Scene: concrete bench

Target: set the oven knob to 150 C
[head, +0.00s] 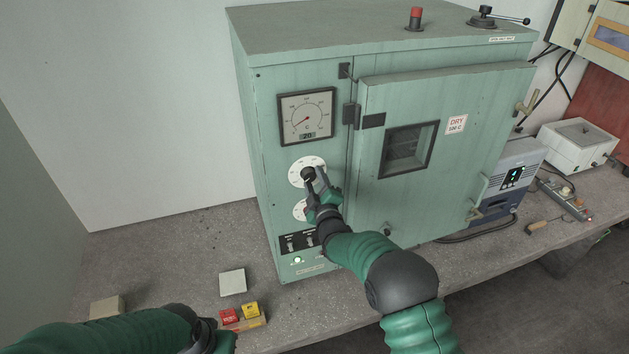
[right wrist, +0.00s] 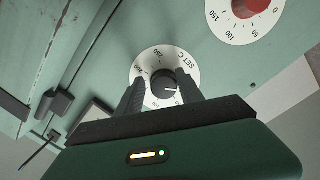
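The green oven (head: 300,240) has a white dial marked SET C (head: 294,173) with a black knob (head: 307,173); both show in the right wrist view, the dial (right wrist: 152,62) and the knob (right wrist: 163,85). A light mark on the knob points right in that view; the number it meets is too small to read. My right gripper (head: 317,181) is at the knob. In the wrist view its open fingers (right wrist: 160,92) stand on either side of the knob, with a small gap at the left. My left gripper (head: 222,338) is low at the front, its fingers unclear.
A second dial with a red knob (right wrist: 249,5) sits beside the set dial. A gauge (head: 306,117) is above, switches (head: 300,241) below. Red (head: 228,316) and yellow (head: 251,310) blocks lie near my left gripper.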

